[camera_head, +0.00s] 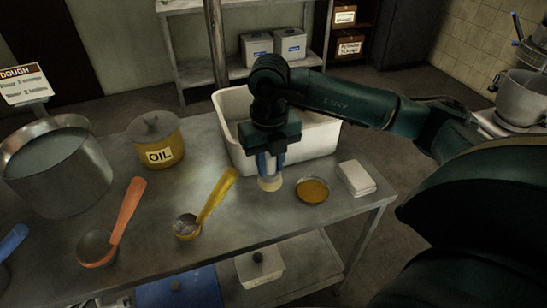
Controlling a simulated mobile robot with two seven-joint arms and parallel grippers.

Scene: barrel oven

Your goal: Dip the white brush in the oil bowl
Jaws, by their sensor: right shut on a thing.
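My right gripper (268,164) points down over the metal table (235,255), in front of the white tub. It is shut on the white brush (270,184), whose pale bristle end shows below the fingers. Most of the handle is hidden by the gripper. The oil bowl (313,191), small and round with amber oil in it, stands on the table just right of the brush. The bristles are beside the bowl, not over it; I cannot tell whether they touch the table. My left gripper is not in view.
A white tub (232,107) stands behind the gripper. A folded white cloth (356,177) lies right of the bowl.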

